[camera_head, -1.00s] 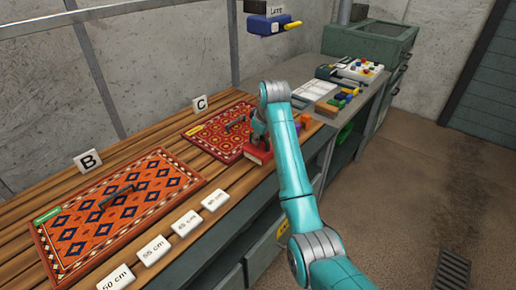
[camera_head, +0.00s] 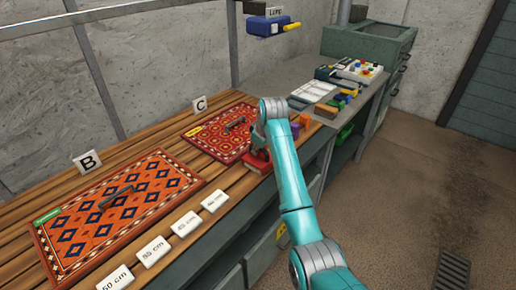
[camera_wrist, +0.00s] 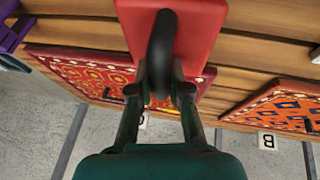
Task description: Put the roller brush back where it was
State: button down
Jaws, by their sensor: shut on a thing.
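My gripper (camera_wrist: 161,82) is shut on the black arched handle of a red, flat, block-like tool (camera_wrist: 198,28). In the head view the red tool (camera_head: 257,163) is at the front edge of the slatted bench, by the near right corner of rug C (camera_head: 222,148). My gripper (camera_head: 258,148) is partly hidden behind my arm there. I cannot tell whether this tool is the roller brush, or whether it touches the bench. A dark bar-like item (camera_head: 234,124) lies on rug C, and another (camera_head: 116,197) lies on rug B (camera_head: 80,236).
White length cards (camera_head: 185,223) line the bench's front edge. Purple and orange blocks (camera_head: 304,120) stand right of my gripper. A grey counter beyond holds a white sheet (camera_head: 313,92), several coloured blocks and a button panel (camera_head: 360,68). A blue and yellow device (camera_head: 270,25) hangs above.

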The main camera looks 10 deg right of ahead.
jog(key=shift+s+f, duration=0.1)
jog(key=shift+f, duration=0.5)
jog(key=c, duration=1.1)
grip_release()
jog(key=shift+f, duration=0.2)
jog(key=shift+r, duration=0.15)
jog(key=shift+r, duration=0.55)
jog(key=v, duration=1.2)
jog(key=shift+w+r, duration=0.25)
jog(key=shift+r, duration=0.05)
